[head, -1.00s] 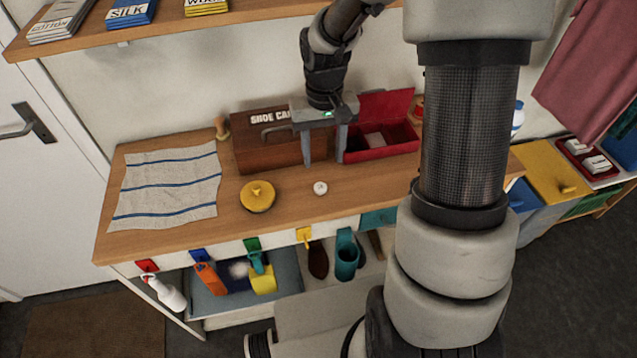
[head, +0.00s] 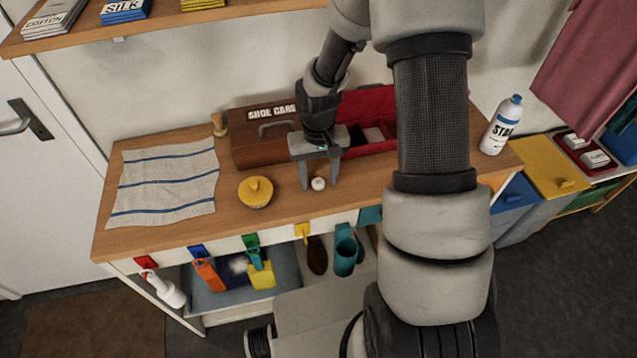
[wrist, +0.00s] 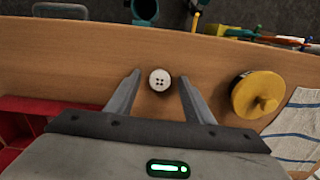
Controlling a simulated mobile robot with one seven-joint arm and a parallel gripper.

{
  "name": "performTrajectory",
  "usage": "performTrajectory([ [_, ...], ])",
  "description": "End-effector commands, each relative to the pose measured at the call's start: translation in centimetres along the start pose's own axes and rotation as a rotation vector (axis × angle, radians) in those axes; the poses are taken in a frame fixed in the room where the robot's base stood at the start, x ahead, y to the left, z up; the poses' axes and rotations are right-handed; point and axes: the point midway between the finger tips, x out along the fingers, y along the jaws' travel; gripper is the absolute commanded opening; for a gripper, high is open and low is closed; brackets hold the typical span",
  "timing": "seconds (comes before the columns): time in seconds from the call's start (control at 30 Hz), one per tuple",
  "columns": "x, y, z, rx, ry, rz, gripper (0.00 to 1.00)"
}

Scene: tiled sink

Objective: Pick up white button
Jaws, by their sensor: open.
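The white button (head: 318,184) lies on the wooden tabletop, in front of the red box. In the wrist view the white button (wrist: 159,79) is small and round with several dark holes, lying between and slightly beyond the fingertips. My gripper (head: 319,187) is open and empty, with its fingers on either side of the button in the head view. The gripper's two fingers also show in the wrist view (wrist: 160,74), apart from the button. I cannot tell how high the fingertips are above the table.
A yellow round tin (head: 257,192) stands left of the button, with a striped cloth (head: 165,182) further left. Behind are the brown shoe care box (head: 262,148) and an open red box (head: 370,110). The tabletop's front edge is close to the button.

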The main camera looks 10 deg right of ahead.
Motion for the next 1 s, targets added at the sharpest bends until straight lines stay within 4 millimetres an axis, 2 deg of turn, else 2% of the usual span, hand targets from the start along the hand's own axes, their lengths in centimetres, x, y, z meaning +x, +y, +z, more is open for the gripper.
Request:
performTrajectory([
  [0.07, 0.0, 0.0, 0.0, 0.000, 0.000, 0.000, 0.46],
  [0.3, -0.1, 0.0, 0.0, 0.000, 0.000, 0.000, 0.06],
  [0.53, -0.1, 0.0, 0.0, 0.000, 0.000, 0.000, 0.04],
  [0.67, -1.1, 0.0, -0.1, 0.000, 0.002, 0.001, 0.04],
  [1.0, -7.6, 0.0, -0.1, 0.001, 0.004, 0.000, 0.04],
])
